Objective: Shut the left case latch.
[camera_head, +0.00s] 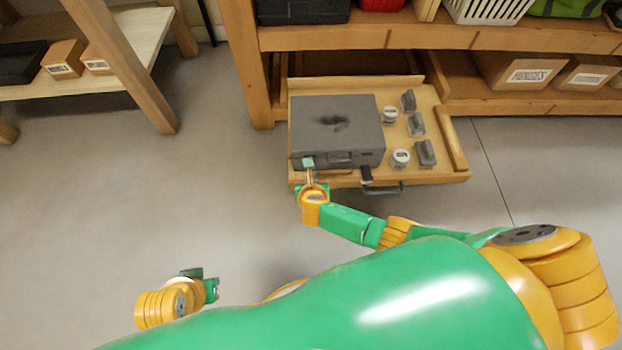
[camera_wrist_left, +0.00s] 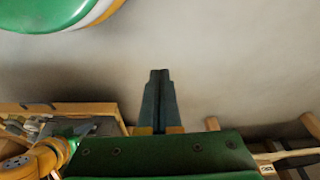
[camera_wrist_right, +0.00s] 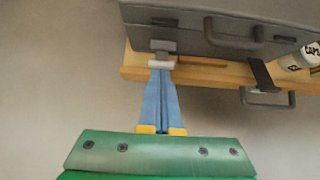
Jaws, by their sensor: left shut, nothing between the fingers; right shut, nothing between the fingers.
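The grey case (camera_head: 336,118) lies closed on a pulled-out wooden drawer; its front also shows in the right wrist view (camera_wrist_right: 200,32). The left case latch (camera_head: 308,162) is a pale piece low on the front's left side. In the right wrist view the latch (camera_wrist_right: 163,46) sticks out below a dark plate, directly at my fingertips. My right gripper (camera_head: 310,178) is shut and empty, its tips at the latch's outer end; I cannot tell whether they touch. My left gripper (camera_head: 206,283), also in the left wrist view (camera_wrist_left: 160,75), is shut and empty over the floor, far from the case.
The case handle (camera_wrist_right: 233,35) is right of the latch. A dark tab (camera_head: 366,174) hangs at the drawer front, above the drawer handle (camera_head: 385,189). White-lidded jars (camera_head: 400,158) and grey blocks (camera_head: 417,124) stand right of the case. Floor (camera_head: 230,200) to the left is clear.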

